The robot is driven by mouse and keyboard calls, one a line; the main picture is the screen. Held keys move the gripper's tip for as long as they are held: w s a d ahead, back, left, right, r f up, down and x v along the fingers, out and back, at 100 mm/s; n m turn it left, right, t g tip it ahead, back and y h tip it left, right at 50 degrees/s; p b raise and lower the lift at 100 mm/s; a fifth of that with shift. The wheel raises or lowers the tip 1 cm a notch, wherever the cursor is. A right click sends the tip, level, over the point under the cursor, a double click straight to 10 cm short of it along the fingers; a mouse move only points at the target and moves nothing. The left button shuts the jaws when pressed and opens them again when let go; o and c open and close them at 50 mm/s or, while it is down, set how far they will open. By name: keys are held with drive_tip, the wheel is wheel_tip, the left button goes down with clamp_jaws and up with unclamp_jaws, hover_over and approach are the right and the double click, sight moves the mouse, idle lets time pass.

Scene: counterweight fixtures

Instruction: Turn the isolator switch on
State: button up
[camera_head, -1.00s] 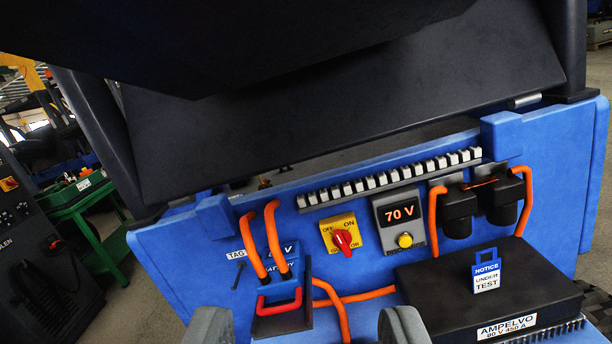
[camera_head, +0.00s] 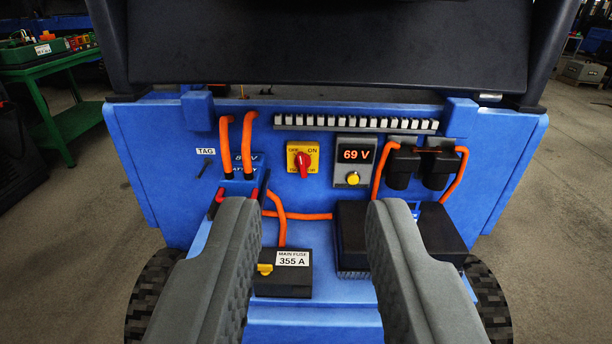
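The isolator switch (camera_head: 303,160) is a red rotary knob on a yellow plate marked OFF and ON, on the blue panel (camera_head: 480,160) in the upper middle of the view. The knob looks close to upright; I cannot tell its exact position. My gripper (camera_head: 313,202) is open and empty. Its two grey fingers reach up from the bottom, one on each side, with the tips lower in the picture than the switch. The fingers are apart from the switch and hide parts of the lower shelf.
A display (camera_head: 355,160) reading 69 V with a yellow button is right of the switch. Orange cables (camera_head: 249,140) run left and below. A main fuse box (camera_head: 285,272) sits between the fingers. Black contactors (camera_head: 403,166) are at right. A dark raised cover (camera_head: 325,45) overhangs above.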

sight(304, 175)
drive_tip(key=w+f+n, duration=0.1)
drive_tip(key=w+f, duration=0.5)
drive_tip(key=w, duration=0.6)
drive_tip(key=w+f, duration=0.5)
drive_tip(key=w, duration=0.8)
drive_tip(key=w+a+f, duration=0.1)
drive_tip(key=w+f, duration=0.7)
drive_tip(key=f, duration=0.2)
drive_tip(key=w+f, duration=0.7)
drive_tip(key=f, duration=0.4)
drive_tip(key=shift+n+t, duration=0.3)
drive_tip(key=shift+n, duration=0.1)
drive_tip(key=shift+w+r, duration=0.15)
drive_tip(key=shift+w, duration=2.4)
drive_tip(key=shift+w+r, duration=0.1)
drive_tip(key=shift+w, duration=2.45)
drive_tip(key=c, duration=0.5)
